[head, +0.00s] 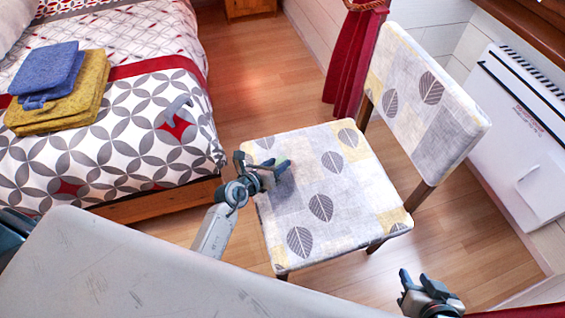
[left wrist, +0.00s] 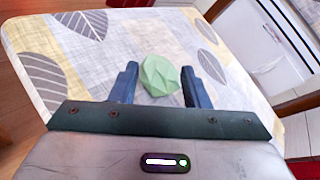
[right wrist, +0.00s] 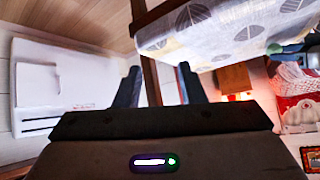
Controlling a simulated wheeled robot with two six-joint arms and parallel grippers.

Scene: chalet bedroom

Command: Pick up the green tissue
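The green tissue (left wrist: 160,75) is a small crumpled pale-green piece on the chair's seat (left wrist: 105,72). My right gripper (head: 430,285) is open and empty, low at the right of the head view. In the right wrist view its fingers (right wrist: 158,85) are apart.
The chair's backrest (head: 425,95) rises at the seat's right. A bed (head: 130,150) with folded blue (head: 48,72) and yellow towels (head: 75,105) stands at left. A white heater (head: 515,130) is on the right wall. Wooden floor (head: 260,80) lies open behind the chair.

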